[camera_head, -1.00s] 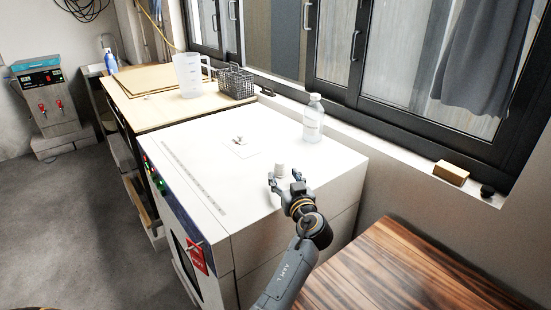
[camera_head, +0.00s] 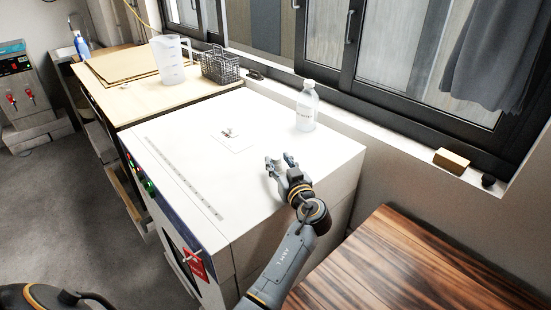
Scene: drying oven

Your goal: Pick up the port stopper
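A small white cylinder (camera_head: 277,162), which looks like the port stopper, is upright on the white top of the oven (camera_head: 190,165), near its right edge. My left gripper (camera_head: 280,164) is just above the oven top, with its fingers on either side of the cylinder. The fingers look open, with a gap on the right side; contact is not clear. The fingers hide the cylinder's lower part. My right gripper is not in view.
A clear bottle (camera_head: 306,106) stands behind the gripper on the oven top. A white card (camera_head: 236,143) with a small object lies to the left. A jug (camera_head: 170,65) and wire basket (camera_head: 220,67) stand on the wooden bench. A wood-grain table (camera_head: 400,265) is at lower right.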

